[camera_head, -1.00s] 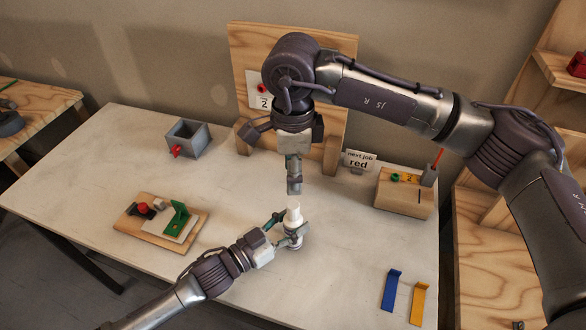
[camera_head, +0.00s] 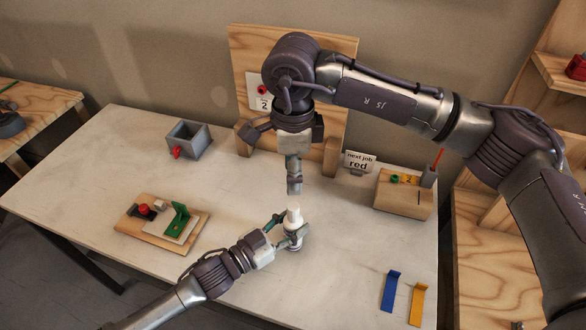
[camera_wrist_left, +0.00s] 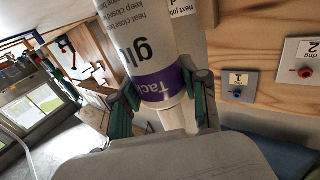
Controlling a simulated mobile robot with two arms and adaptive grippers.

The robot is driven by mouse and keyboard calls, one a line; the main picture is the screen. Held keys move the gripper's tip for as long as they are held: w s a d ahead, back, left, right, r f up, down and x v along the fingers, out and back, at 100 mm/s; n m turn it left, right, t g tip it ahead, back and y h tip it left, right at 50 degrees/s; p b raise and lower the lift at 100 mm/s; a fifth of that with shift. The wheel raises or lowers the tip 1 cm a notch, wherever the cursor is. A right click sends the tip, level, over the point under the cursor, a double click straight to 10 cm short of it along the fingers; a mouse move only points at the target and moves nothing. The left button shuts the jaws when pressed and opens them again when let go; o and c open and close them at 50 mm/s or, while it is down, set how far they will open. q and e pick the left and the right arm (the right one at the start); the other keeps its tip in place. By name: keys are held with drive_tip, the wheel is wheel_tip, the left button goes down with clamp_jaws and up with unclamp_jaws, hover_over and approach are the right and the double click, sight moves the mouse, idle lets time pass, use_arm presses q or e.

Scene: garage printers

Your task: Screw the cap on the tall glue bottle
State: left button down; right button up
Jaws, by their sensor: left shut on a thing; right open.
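The glue bottle (camera_head: 293,224) is white and stands upright at the front middle of the table. My left gripper (camera_head: 289,235) is shut around its body. The left wrist view shows the bottle (camera_wrist_left: 140,45) upside down, with a purple band and a narrow white top (camera_wrist_left: 172,118) between the fingers of my left gripper (camera_wrist_left: 160,110). I cannot tell whether that white top is the cap or the bare nozzle. My right gripper (camera_head: 294,189) points straight down just above the bottle top, open and apart from it. No separate cap is visible.
A wooden board (camera_head: 156,229) with small parts lies left, a grey bin (camera_head: 188,140) behind it. A wooden block (camera_head: 404,197) stands right near a "next job red" sign (camera_head: 358,162). Blue (camera_head: 389,291) and yellow (camera_head: 417,305) brackets lie front right. An upright wooden panel (camera_head: 340,75) stands behind.

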use_arm(q)
drive_tip(key=shift+f, duration=0.2)
idle(0.3)
drive_tip(key=c, duration=0.5)
unclamp_jaws()
drive_tip(key=v, duration=1.2)
drive_tip(key=shift+s, duration=0.1)
